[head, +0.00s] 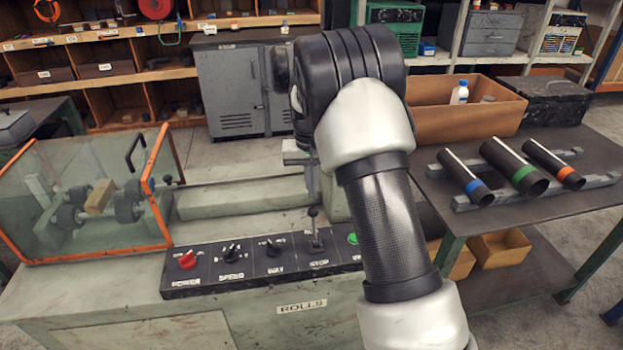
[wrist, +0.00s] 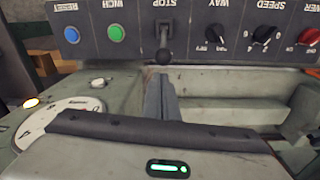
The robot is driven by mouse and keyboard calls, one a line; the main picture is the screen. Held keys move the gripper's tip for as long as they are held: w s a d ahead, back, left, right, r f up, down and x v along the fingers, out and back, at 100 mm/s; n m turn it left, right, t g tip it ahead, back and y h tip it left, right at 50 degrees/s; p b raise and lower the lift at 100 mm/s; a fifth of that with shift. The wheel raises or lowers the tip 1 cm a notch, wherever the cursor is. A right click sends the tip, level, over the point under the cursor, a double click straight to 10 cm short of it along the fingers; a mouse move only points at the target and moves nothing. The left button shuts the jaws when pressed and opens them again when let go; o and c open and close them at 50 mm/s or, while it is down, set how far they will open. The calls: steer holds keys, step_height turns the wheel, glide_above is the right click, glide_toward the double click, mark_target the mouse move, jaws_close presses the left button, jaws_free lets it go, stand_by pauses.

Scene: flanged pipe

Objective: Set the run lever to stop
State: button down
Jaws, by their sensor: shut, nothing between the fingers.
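The run lever (head: 315,228) stands on the black control panel (head: 222,266), with its dark knob up, above the STOP label (head: 319,263). In the wrist view, which shows the panel upside down, the lever's knob (wrist: 163,57) points down the picture, away from the STOP label. My gripper (head: 313,190) is just behind and above the lever in the head view, partly hidden by my arm. In the wrist view my gripper's fingers (wrist: 160,80) are together, with their tips close below the knob. I cannot tell whether they touch it.
Left of the lever are a red power knob (head: 187,260) and two black selector knobs. A green button (wrist: 116,33) and a blue button (wrist: 72,34) are on its other side. A glass guard with orange edges (head: 160,150) covers rollers at left. Pipes lie on the right table.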

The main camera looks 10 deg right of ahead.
mark_target(314, 226)
steer(key=shift+w+d+f, duration=0.1)
steer(key=shift+f, duration=1.85)
steer(key=shift+b, duration=0.45)
